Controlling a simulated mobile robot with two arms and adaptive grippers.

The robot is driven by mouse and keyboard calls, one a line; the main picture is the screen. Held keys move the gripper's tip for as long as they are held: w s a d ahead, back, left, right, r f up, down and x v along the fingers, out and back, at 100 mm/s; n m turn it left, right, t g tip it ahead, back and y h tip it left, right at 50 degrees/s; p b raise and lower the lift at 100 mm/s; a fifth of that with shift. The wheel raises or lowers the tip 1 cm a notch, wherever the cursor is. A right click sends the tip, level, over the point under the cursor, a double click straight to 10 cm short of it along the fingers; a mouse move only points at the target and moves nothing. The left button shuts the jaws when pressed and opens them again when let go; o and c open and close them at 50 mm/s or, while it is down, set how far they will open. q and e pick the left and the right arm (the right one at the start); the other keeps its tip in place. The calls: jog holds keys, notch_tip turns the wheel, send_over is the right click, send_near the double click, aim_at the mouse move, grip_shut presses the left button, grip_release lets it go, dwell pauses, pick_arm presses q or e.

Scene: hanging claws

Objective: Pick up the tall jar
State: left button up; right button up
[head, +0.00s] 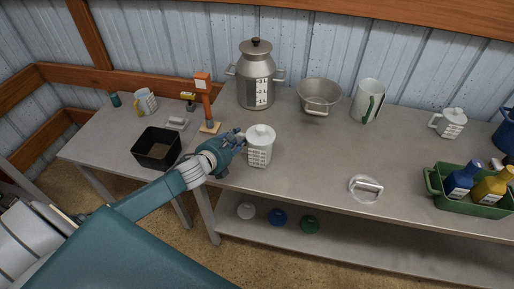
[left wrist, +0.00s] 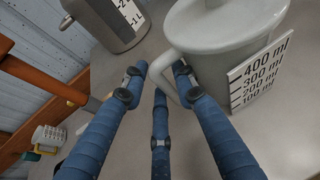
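A tall white lidded jar (head: 260,146) with a printed millilitre scale stands upright on the grey workbench (head: 310,165). It fills the upper right of the left wrist view (left wrist: 225,35), where its side handle (left wrist: 164,78) points toward my fingers. My left gripper (head: 238,141) is at the jar's left side, at handle height. In the left wrist view its blue fingers (left wrist: 158,75) are spread, with the handle between the left and right fingertips. I cannot tell whether any finger touches it. My right gripper is not in view.
A large metal can (head: 255,75) stands behind the jar, and an orange post (head: 207,100) stands to its left. A black bin (head: 157,148) is left of my gripper. A metal strainer (head: 319,95) and a lid (head: 366,188) lie to the right, with clear bench between.

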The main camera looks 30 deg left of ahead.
pick_arm(q)
grip_shut()
jog(key=shift+r, duration=0.1)
jog(key=shift+r, duration=0.1)
